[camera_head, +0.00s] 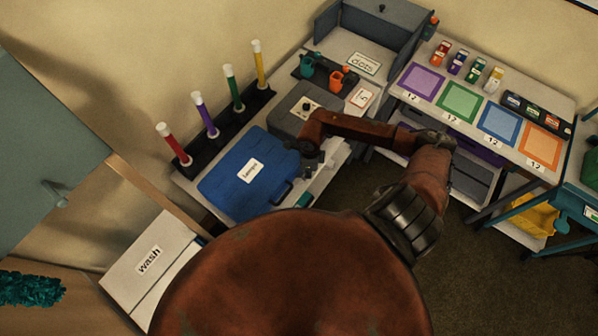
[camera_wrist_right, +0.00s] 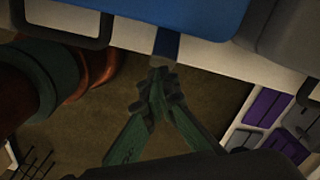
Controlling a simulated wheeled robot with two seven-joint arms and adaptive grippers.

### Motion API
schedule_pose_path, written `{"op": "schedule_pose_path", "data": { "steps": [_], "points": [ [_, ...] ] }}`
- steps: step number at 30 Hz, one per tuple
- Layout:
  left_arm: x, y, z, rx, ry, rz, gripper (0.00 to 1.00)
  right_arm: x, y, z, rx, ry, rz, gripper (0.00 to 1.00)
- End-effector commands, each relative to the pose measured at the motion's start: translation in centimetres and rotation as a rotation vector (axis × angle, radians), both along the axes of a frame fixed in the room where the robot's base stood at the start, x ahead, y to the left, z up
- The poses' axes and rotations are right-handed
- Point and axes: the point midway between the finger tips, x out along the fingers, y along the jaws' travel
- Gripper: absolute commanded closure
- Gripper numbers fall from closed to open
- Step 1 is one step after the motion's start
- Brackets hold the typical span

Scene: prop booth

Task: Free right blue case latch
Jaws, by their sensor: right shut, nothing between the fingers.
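The blue case (camera_head: 238,178) lies closed on the white bench, with a white label on its lid. Its front edge also shows at the top of the right wrist view (camera_wrist_right: 190,14). A small blue latch (camera_wrist_right: 167,43) hangs from that edge, to the right of the case's dark handle (camera_wrist_right: 65,35). My right gripper (camera_head: 311,166) is at the case's right front corner. In the wrist view its fingertips (camera_wrist_right: 159,80) are together and empty, just below the latch; I cannot tell whether they touch it. In the head view the latch is hidden. My left gripper is not in view.
A grey box (camera_head: 292,108) with a dark knob stands close beside the case. A black rack (camera_head: 222,131) with several coloured tubes is behind it. A table with coloured mats (camera_head: 461,104) stands to the right. Open floor (camera_head: 350,190) lies before the bench.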

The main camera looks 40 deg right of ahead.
Motion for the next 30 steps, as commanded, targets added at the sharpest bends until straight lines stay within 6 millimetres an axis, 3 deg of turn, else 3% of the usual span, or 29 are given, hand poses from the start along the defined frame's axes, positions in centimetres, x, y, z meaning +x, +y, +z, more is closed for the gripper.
{"op": "schedule_pose_path", "data": {
  "steps": [8,15,30],
  "points": [
    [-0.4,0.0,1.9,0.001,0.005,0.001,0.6,-0.1,-0.1,3.0,-0.002,0.003,0.001,1.0],
    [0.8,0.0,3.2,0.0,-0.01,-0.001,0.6,0.0,-0.1,5.1,-0.003,0.004,0.003,1.0],
    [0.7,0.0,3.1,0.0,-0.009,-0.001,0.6,0.0,0.0,5.1,-0.002,0.006,0.003,1.0]
  ]
}}
